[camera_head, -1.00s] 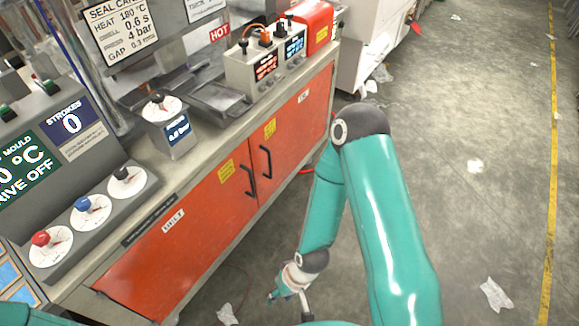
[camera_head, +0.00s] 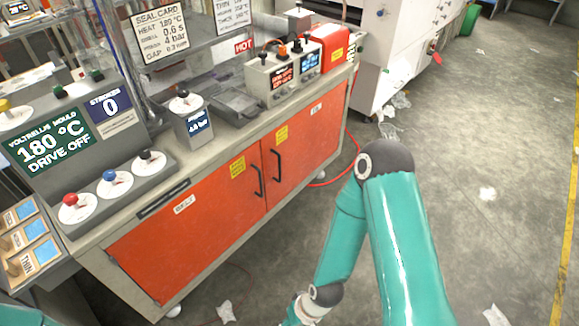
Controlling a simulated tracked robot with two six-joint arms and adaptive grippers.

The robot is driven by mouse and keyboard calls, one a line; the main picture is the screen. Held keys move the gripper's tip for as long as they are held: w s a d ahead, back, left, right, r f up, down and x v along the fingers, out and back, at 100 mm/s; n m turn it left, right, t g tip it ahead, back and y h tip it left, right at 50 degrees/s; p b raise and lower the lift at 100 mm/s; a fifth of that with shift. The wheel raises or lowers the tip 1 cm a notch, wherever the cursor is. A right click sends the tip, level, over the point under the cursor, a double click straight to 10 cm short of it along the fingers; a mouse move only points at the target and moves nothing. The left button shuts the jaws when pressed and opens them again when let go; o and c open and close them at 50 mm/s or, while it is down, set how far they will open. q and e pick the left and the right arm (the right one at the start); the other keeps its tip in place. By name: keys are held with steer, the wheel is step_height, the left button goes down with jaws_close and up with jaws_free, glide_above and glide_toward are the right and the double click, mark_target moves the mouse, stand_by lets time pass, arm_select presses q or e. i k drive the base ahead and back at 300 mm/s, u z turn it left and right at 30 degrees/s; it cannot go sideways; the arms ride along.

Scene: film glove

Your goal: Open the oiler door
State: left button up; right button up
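An orange cabinet under the machine bench has two doors, both shut. The left door (camera_head: 190,235) has a white label that seems to read BELT. The right door (camera_head: 310,140) has a small white label too small to read, so I cannot tell which door is the oiler door. Two dark bar handles, the left handle (camera_head: 257,181) and the right handle (camera_head: 277,166), stand side by side at the middle seam. My teal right arm bends down in front, to the right of the doors; its gripper is cut off below the picture. My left gripper is out of view.
The bench carries a pressure dial box (camera_head: 190,117), a grey control box (camera_head: 280,75) and a red box (camera_head: 330,45). A control panel (camera_head: 75,140) stands at the left. A red hose (camera_head: 345,165) and plastic scraps lie on the floor. The floor at right is mostly open.

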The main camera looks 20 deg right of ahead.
mark_target(291, 152)
steer(key=u, duration=0.15)
steer(key=i, duration=0.9)
steer(key=z, duration=0.1)
